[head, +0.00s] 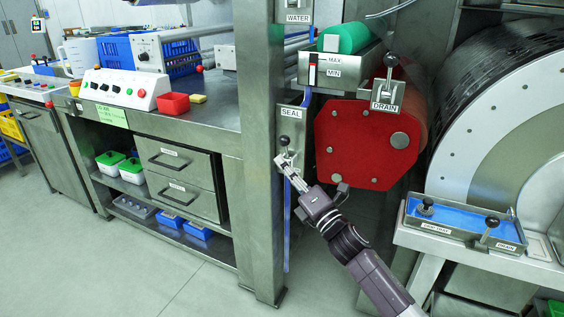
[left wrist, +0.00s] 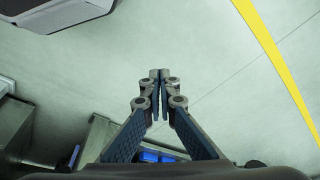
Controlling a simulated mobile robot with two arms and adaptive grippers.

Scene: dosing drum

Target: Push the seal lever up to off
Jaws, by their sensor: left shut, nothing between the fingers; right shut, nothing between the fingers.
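The seal lever (head: 284,141) has a black knob and stands on a metal plate under the SEAL label (head: 290,113), on the steel post in the middle of the head view. My right gripper (head: 281,160) is shut and empty, with its fingertips just below the knob at the lever's stem. Whether the fingertips touch the lever I cannot tell, and they hide the lower part of it. My left gripper (left wrist: 159,74) is shut and empty above bare floor in the left wrist view; it is not in the head view.
A red drum end (head: 355,140) stands right of the lever, with the drain lever (head: 390,62) above it. A blue tray (head: 465,222) with two levers is at the lower right. A workbench (head: 215,98) with drawers stands left of the post. The floor (head: 150,255) in front is clear.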

